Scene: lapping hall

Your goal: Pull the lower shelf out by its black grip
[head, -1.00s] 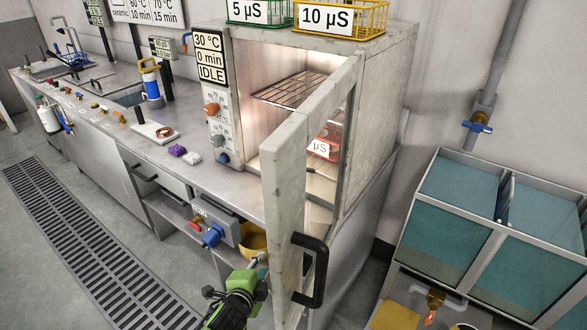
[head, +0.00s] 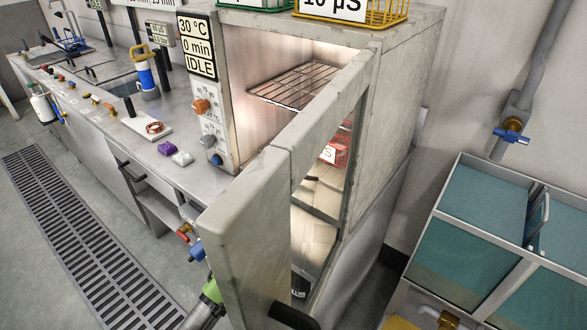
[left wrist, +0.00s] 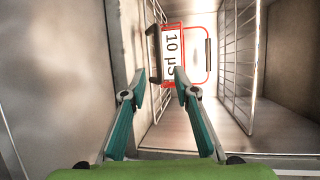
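The oven's lower shelf (left wrist: 151,14) shows edge-on as a wire rack in the left wrist view, which is turned on its side. Its black grip (left wrist: 153,56) stands at the shelf's front, beside a red basket (left wrist: 193,55) labelled 10 µS. The basket also shows in the head view (head: 340,153). My left gripper (left wrist: 160,84) is open and empty, facing the oven's inside, with the grip beyond its fingertips and apart from them. My right gripper is out of view.
The open oven door (head: 246,235) stands close to my left arm, with a black handle (head: 291,316). An upper wire shelf (head: 295,87) is above the basket, also seen in the left wrist view (left wrist: 238,60). Water tanks (head: 466,250) stand at right.

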